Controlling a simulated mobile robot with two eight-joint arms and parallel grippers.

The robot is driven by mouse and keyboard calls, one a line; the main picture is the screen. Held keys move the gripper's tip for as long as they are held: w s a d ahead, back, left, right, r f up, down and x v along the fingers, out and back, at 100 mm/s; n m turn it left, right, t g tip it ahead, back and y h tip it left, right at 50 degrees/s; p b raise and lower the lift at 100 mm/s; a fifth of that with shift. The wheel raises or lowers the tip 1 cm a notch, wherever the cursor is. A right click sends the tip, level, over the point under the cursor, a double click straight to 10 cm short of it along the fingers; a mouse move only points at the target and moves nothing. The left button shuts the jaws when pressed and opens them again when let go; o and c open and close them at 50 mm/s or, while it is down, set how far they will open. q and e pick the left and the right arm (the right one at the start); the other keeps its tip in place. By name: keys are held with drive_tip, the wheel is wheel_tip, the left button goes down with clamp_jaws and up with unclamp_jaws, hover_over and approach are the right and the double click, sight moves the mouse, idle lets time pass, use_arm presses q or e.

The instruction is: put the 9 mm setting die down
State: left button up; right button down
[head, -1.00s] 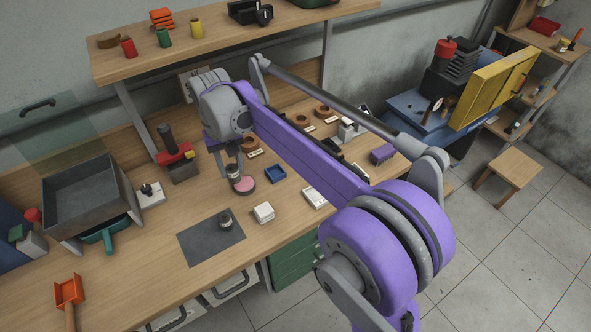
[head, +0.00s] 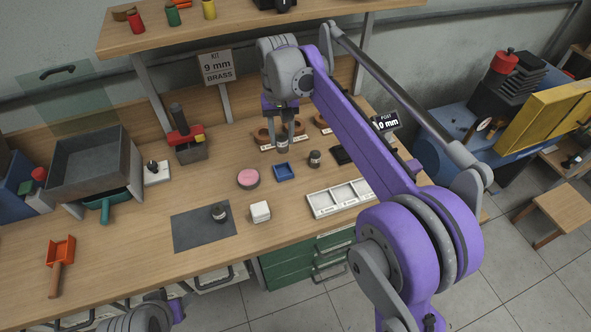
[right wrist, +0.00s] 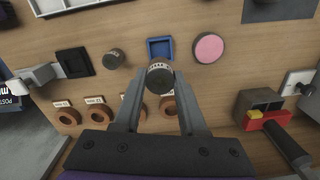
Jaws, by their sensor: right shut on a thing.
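My right gripper (head: 283,138) is shut on a small dark cylindrical die (head: 282,147) with a pale marked band; it also shows between the fingertips in the right wrist view (right wrist: 160,74). The band's marking is too small to read, so I take it as the 9 mm setting die. The die is upright, in front of the row of brown ring-shaped holders (head: 262,136) with white labels. Whether its base touches the bench is unclear. Two similar dark pieces stand apart: one beside the blue tray (head: 315,158), one on the dark mat (head: 219,213). My left gripper is out of view.
Nearby are a pink round pad (head: 248,178), a blue square tray (head: 284,172), a white block (head: 260,212) and a white sectioned tray (head: 323,203). A sign (head: 217,67) reads "KIT 9 mm BRASS". The shelf overhangs behind.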

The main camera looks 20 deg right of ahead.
wheel_tip(320, 180, down, 10)
drive_tip(key=shift+r+b, duration=0.1)
drive_tip(key=shift+b, duration=0.25)
drive_tip(key=shift+c, duration=2.3)
unclamp_jaws()
drive_tip(key=shift+f, duration=0.2)
wheel_tip(320, 180, up, 12)
drive_tip(key=shift+r+p, duration=0.15)
drive_tip(key=shift+p, duration=0.35)
drive_tip(key=shift+s, duration=0.3)
drive_tip(key=s+d+f+t, duration=0.1)
drive_tip(key=s+f, duration=0.3)
drive_tip(key=s, duration=0.5)
drive_tip(key=s+d+f+n+t, duration=0.1)
drive_tip(key=s+f+t, duration=0.1)
drive_tip(key=s+f, duration=0.3)
drive_tip(key=s+f+n+t, duration=0.1)
drive_tip(key=s+f, duration=0.4)
drive_tip(key=s, duration=0.8)
drive_tip(key=shift+s+d+t, duration=0.15)
drive_tip(key=shift+d+t, duration=0.25)
drive_tip(key=shift+t, duration=0.2)
